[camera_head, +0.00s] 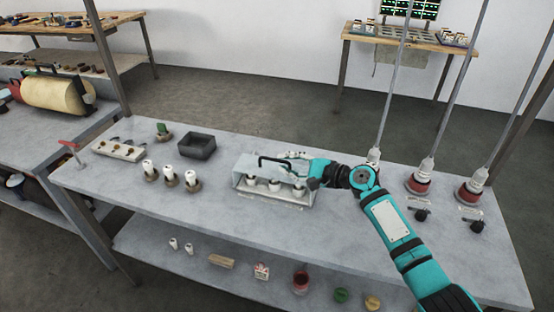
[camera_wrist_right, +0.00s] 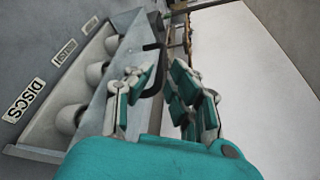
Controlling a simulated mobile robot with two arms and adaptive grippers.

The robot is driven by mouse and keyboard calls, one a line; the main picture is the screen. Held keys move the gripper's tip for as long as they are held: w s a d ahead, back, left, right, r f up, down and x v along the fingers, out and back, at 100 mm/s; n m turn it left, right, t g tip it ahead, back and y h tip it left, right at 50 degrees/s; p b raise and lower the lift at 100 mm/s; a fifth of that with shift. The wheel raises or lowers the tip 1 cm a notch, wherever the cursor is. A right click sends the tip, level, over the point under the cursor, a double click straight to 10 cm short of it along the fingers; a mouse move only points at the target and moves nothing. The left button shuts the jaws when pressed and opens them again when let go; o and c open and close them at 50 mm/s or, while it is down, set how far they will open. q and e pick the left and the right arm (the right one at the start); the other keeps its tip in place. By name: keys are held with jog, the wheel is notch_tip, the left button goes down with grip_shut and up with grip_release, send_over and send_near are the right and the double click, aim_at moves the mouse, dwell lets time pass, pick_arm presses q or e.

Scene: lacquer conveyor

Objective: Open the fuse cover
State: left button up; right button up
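The fuse cover (camera_head: 247,165) is a grey box-like cover with a black bar handle (camera_head: 268,158) on top. It stands over several white fuses (camera_head: 275,185) on the grey table, and their white ends show at its front. My right gripper (camera_head: 298,158) is at the right end of the cover, close to the handle. In the right wrist view, the fingers of my right gripper (camera_wrist_right: 162,92) are spread apart, with the black handle (camera_wrist_right: 153,78) between or just beyond them. Whether they touch it I cannot tell. My left gripper is not in view.
A black bin (camera_head: 197,145), three white-topped fuses on bases (camera_head: 171,175) and a switch board (camera_head: 119,150) stand left of the cover. Red-based rods (camera_head: 422,180) rise at the right. A lower shelf (camera_head: 200,262) holds small parts. The table in front is clear.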

aim_at(283, 162)
jog(key=shift+x, duration=1.95)
jog(key=shift+c, duration=0.3)
grip_shut()
jog(key=shift+f, duration=0.15)
